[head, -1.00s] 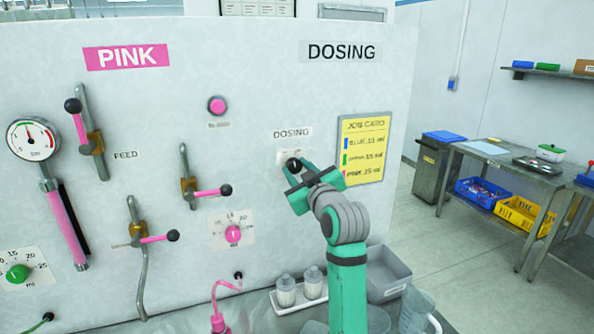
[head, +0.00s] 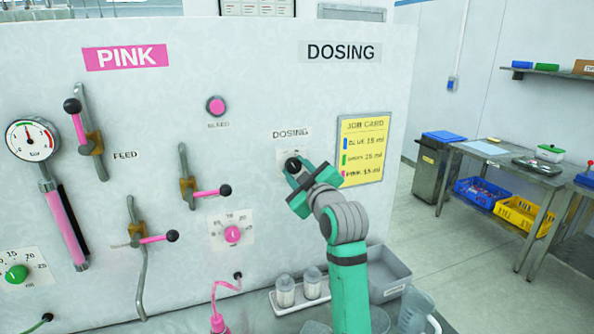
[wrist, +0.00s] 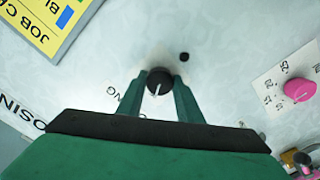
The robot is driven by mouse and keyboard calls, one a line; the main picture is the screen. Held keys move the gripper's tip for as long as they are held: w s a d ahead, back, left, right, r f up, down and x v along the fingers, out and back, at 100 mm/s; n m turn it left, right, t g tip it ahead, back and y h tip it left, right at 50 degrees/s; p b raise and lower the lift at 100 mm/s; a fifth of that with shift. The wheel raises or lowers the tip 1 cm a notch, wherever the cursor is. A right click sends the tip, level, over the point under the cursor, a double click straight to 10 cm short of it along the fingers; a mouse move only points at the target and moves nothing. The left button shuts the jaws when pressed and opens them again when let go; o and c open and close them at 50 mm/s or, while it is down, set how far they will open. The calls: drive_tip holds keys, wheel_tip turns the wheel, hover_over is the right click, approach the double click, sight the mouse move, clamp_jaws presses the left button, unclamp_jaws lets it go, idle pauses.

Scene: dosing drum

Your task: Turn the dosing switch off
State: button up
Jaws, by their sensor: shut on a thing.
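The dosing switch (head: 292,164) is a small round black knob on a pale plate below the DOSING label (head: 291,133). My green gripper (head: 297,169) reaches it from the lower right and is shut on it. In the wrist view the knob (wrist: 159,80) sits between the two fingertips (wrist: 158,92), with a white pointer line running roughly toward the gripper, slightly slanted. Letters beside the knob in the wrist view are partly covered by a finger and hard to read. My gripper hides part of the switch plate in the head view.
A yellow job card (head: 363,150) hangs right of the switch. A pink dial (head: 233,234), a pink button (head: 216,106) and pink-handled valves (head: 211,192) are to the left. Below stand a tray with white-capped bottles (head: 285,290) and a grey bin (head: 388,273).

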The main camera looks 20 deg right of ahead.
drive_tip(key=shift+s, duration=0.1)
drive_tip(key=o, duration=1)
drive_tip(key=shift+o, duration=0.2)
drive_tip(key=s, duration=1)
drive_tip(key=shift+s+d, duration=0.15)
drive_tip(key=shift+s, duration=0.25)
